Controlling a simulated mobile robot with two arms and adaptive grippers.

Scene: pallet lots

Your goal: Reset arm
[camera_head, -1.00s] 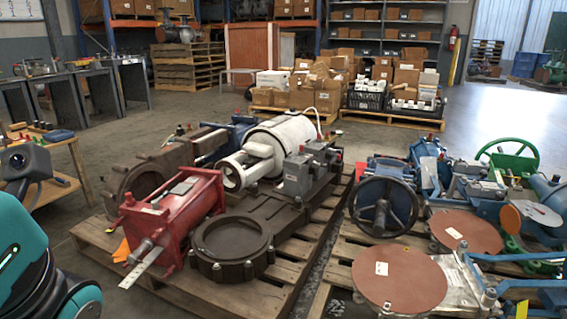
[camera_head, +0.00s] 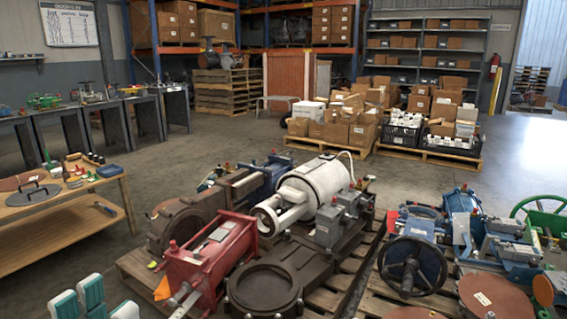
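My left gripper (camera_head: 92,299) shows at the bottom left edge of the head view as teal and white parts, cut off by the frame. It is in front of the wooden workbench and left of the loaded pallet. I see nothing held in it, and its opening is not clear. My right gripper is not in view.
A pallet with a red machine part (camera_head: 208,262), a dark round housing (camera_head: 264,288) and a white cylinder (camera_head: 312,192) is ahead. A second pallet holds a blue valve with a handwheel (camera_head: 412,265). A wooden workbench (camera_head: 75,222) stands left. Open floor (camera_head: 225,145) lies behind.

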